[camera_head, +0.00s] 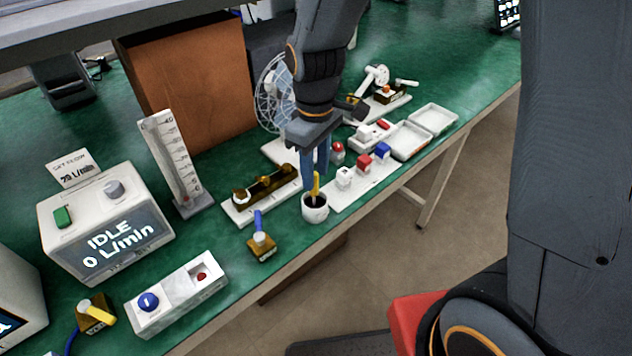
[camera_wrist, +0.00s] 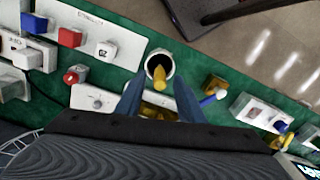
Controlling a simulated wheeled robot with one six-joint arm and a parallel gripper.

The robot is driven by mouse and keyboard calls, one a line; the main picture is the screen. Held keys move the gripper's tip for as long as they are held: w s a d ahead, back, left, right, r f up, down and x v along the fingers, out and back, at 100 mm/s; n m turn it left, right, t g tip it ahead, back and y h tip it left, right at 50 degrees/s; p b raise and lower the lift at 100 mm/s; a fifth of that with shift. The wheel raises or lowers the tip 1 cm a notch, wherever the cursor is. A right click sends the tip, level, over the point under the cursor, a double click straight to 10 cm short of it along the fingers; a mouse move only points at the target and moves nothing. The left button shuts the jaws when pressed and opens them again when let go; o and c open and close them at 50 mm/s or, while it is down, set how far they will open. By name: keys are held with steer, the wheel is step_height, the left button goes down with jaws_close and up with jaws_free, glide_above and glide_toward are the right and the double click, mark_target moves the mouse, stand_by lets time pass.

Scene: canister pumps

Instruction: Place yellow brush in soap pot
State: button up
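A small white pot (camera_head: 314,213) with a dark inside stands near the front edge of the green table; it also shows in the wrist view (camera_wrist: 150,64). The yellow brush (camera_head: 316,184) stands in the pot, handle up and nearly upright, and shows in the wrist view (camera_wrist: 160,74) inside the rim. Its lower end is hidden in the pot. My gripper (camera_head: 315,170) is directly above the pot, pointing down. In the wrist view its blue fingers (camera_wrist: 158,84) are apart, with a gap around the brush, and do not appear to touch it.
A white block with coloured switches (camera_head: 363,178) stands right of the pot. A brass valve with a blue lever (camera_head: 261,246) is to the left, and a brass manifold (camera_head: 267,190) is behind. The flow display box (camera_head: 105,225) stands far left. Bare green table lies between these.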

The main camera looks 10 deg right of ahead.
step_height(320, 180, up, 7)
steer(key=shift+r+b, duration=0.1)
steer(key=shift+b, duration=0.4)
steer(key=s+d+f+m, duration=0.2)
steer(key=s+d+m, duration=0.1)
steer(key=d+m, duration=0.2)
steer(key=s+d+f+m+t, duration=0.1)
steer(key=s+d+f+m, duration=0.2)
steer(key=d, duration=0.4)
steer(key=shift+s+d+m, duration=0.4)
steer(key=shift+s+m, duration=0.35)
steer(key=shift+m, duration=0.15)
steer(key=shift+c, duration=0.5)
steer(key=shift+a, duration=0.1)
